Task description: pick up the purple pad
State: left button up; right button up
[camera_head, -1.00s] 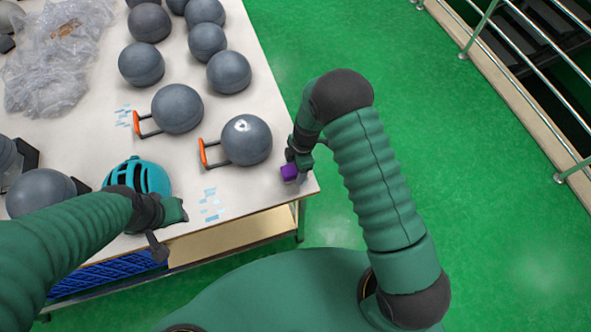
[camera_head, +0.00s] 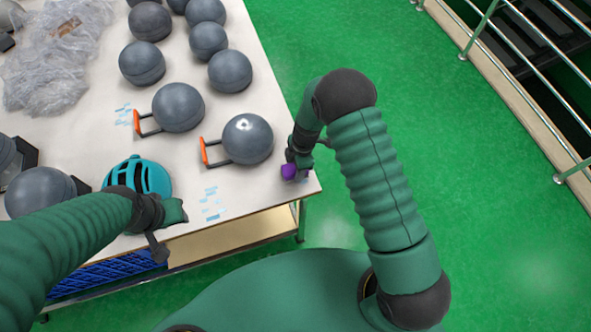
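The purple pad (camera_head: 288,172) is at the table's right edge, near the front corner, and looks small and partly covered. My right gripper (camera_head: 292,164) is right at the pad, coming down from above it. Its fingers are too small and hidden to tell whether they close on the pad or only touch it. I cannot tell whether the pad rests on the table or is just above it. My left gripper (camera_head: 177,212) is over the table's front edge, beside a teal helmet (camera_head: 157,177), and its fingers do not show clearly.
The white table (camera_head: 255,190) holds several grey balls (camera_head: 179,108), two with orange-tipped handles beside them. Crumpled clear plastic (camera_head: 50,70) lies at the back left. A blue crate (camera_head: 110,270) is below. Green floor (camera_head: 480,230) is open to the right, up to a railing (camera_head: 520,50).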

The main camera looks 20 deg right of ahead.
aim_at(294, 168)
jog(key=shift+a, duration=0.1)
jog(key=c, duration=0.5)
jog(key=shift+c, duration=0.2)
jog(key=shift+r+p, duration=0.45)
jog(key=shift+p, duration=0.05)
jog(key=shift+w+r+b, duration=0.1)
jog(key=shift+r+b, duration=0.1)
jog(key=shift+b, duration=0.15)
notch_tip(294, 168, up, 2)
jog(key=shift+r+b, duration=0.25)
jog(key=shift+b, duration=0.1)
jog(key=s+a+r+b, duration=0.1)
jog(key=s+a+b, duration=0.2)
jog(key=s, duration=1.2)
jog(key=shift+s+a+r, duration=0.15)
jog(key=shift+s+r, duration=0.25)
